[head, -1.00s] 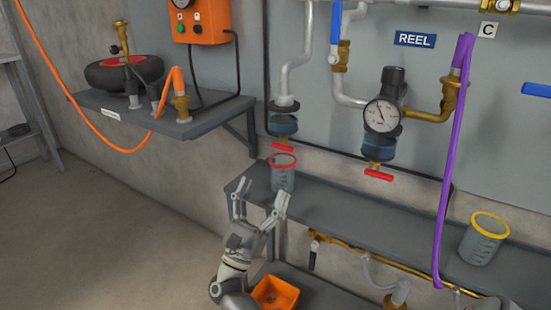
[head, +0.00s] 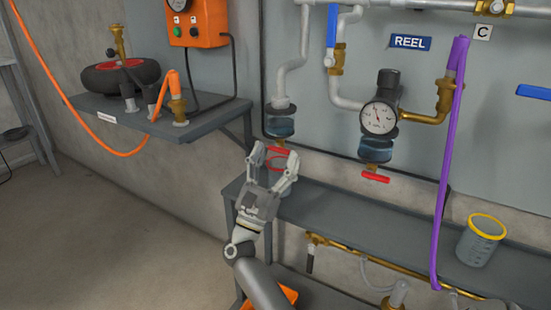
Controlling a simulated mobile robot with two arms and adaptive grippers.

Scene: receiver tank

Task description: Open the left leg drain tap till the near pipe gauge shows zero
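The left leg drain tap (head: 278,151) has a red handle under a blue-banded bowl on the left pipe leg. My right gripper (head: 275,158) is open just below the tap, its two fingers spread to either side. I cannot tell whether a finger touches the handle. A red-rimmed clear cup stands under the tap, mostly hidden behind the gripper. The round white pipe gauge (head: 379,117) is on the right leg; its needle points up and slightly left, and its numbers are too small to read. My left gripper is not in view.
Another red tap (head: 375,177) hangs below the gauge. A yellow-rimmed cup (head: 481,240) stands on the grey shelf (head: 350,218). A purple hose (head: 447,170) hangs in front of the shelf. A wall shelf (head: 205,120) holds a black and red wheel (head: 122,75).

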